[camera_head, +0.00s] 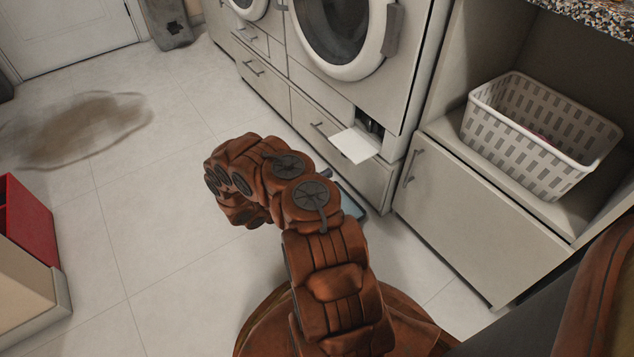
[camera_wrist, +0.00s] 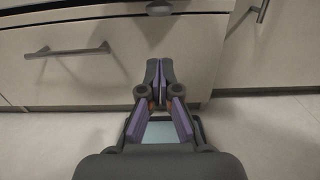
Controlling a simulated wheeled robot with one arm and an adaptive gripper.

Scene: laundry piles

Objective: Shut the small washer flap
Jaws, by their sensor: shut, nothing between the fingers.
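The small washer flap (camera_head: 355,144) is a pale square panel low on the right of the washer front (camera_head: 370,90). It is open and sticks out about level, with a dark opening (camera_head: 369,122) behind it. My gripper (camera_wrist: 159,66) is shut and empty in the wrist view, pointing at the cabinet front below. In the head view my arm hides most of it; only a grey-teal part shows, lower than the flap and apart from it in the picture. I cannot make out the flap for certain in the wrist view.
A drawer with a bar handle (camera_wrist: 67,50) lies left of my fingers. A white basket (camera_head: 540,140) sits in the niche at right, above a cabinet door (camera_head: 480,215). The floor between is clear.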

